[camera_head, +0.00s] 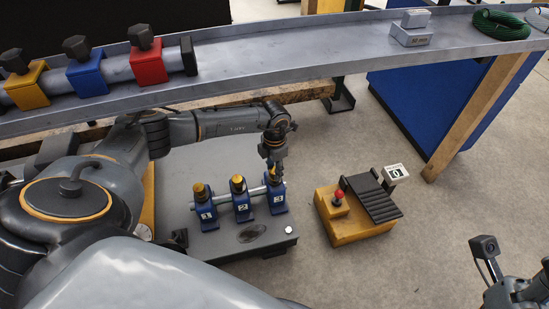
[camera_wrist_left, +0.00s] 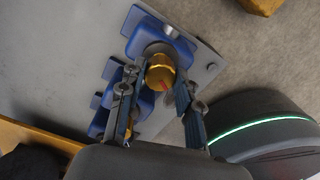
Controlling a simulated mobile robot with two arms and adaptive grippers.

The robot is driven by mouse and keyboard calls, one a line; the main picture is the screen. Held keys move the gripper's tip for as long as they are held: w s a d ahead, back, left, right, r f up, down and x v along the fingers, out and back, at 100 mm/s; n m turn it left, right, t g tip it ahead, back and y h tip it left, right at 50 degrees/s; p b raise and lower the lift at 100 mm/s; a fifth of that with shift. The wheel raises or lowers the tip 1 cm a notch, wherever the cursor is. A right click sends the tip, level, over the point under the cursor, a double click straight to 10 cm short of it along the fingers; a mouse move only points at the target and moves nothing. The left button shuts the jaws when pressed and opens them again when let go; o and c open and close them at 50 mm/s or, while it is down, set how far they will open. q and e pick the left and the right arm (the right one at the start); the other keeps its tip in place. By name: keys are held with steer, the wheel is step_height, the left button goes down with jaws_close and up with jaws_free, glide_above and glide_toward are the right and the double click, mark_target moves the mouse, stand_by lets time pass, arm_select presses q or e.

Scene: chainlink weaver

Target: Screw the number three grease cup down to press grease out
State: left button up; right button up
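The number three grease cup is a brass-coloured cap on the rightmost blue block (camera_head: 277,200), marked 3. In the left wrist view the brass cap (camera_wrist_left: 160,74) shows a small red mark on its side. My left gripper (camera_head: 274,168) points down over the number three block. In the left wrist view its two fingers (camera_wrist_left: 158,88) stand on either side of the cap, apart, with a narrow gap seen on the left. Whether the right finger touches the cap is unclear. My right gripper (camera_head: 520,290) is partly cut off at the lower right corner.
Blocks 1 (camera_head: 205,213) and 2 (camera_head: 241,206) stand left of block 3 on a grey plate (camera_head: 180,211). A yellow box with a red button (camera_head: 339,197) and black pedal is to the right.

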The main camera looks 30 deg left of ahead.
arm_select(q)
steer(key=o, duration=0.4)
steer(key=shift+c, duration=0.2)
steer(key=shift+r, duration=0.1)
step_height(320, 180, up, 12)
stand_by(0.5)
